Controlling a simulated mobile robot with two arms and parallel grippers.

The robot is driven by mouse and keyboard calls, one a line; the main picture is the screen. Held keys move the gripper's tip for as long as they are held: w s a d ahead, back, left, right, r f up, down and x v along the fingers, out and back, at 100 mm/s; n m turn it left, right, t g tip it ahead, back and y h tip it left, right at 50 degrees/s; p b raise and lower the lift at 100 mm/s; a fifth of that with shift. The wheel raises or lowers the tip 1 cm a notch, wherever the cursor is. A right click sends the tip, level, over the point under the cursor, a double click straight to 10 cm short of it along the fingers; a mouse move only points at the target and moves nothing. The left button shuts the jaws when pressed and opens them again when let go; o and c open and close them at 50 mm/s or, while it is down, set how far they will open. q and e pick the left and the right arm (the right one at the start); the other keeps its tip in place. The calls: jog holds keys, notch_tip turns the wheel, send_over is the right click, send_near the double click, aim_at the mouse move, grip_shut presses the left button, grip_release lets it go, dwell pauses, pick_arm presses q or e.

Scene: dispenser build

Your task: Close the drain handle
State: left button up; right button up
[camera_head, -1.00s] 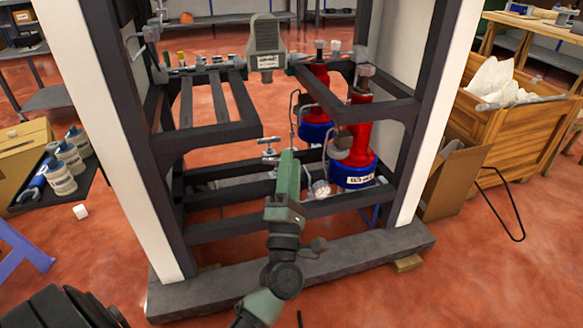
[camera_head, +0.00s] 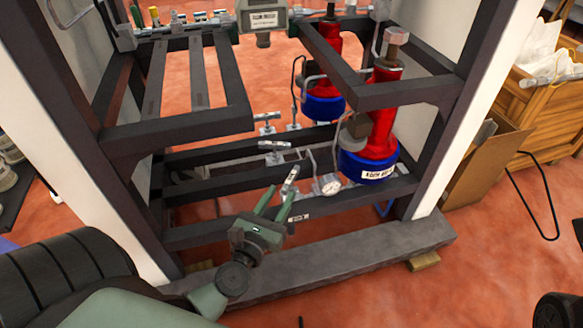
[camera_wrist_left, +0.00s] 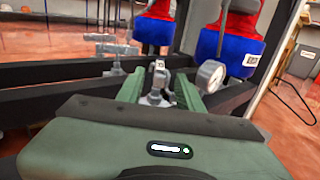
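A small metal valve with a white-labelled handle (camera_head: 290,180) stands on the dark frame's lower front, beside a round gauge. My left gripper (camera_head: 279,199) is just in front of it, fingers spread. In the left wrist view this handle (camera_wrist_left: 158,82) shows between the two green fingers (camera_wrist_left: 159,92), with gaps visible on both sides. Two similar T-handled valves stand farther back, one at the middle (camera_head: 275,147) and one behind it (camera_head: 267,122). The label wording is too small to read, so I cannot tell for sure which is the drain handle. My right gripper is not in view.
The pressure gauge (camera_head: 331,185) is close to the right of the handle. Red and blue cylinders (camera_head: 370,160) stand right behind it. Dark frame beams (camera_head: 330,213) surround the gripper. A cardboard box (camera_head: 480,165) stands outside the frame on the right.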

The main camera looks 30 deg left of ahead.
aim_at(291, 177)
pick_arm(q)
jog(key=w, duration=0.3)
jog(key=w+a, duration=0.1)
jog(key=w, duration=0.3)
jog(key=shift+w+a+p, duration=0.2)
jog(key=shift+p, duration=0.1)
grip_shut()
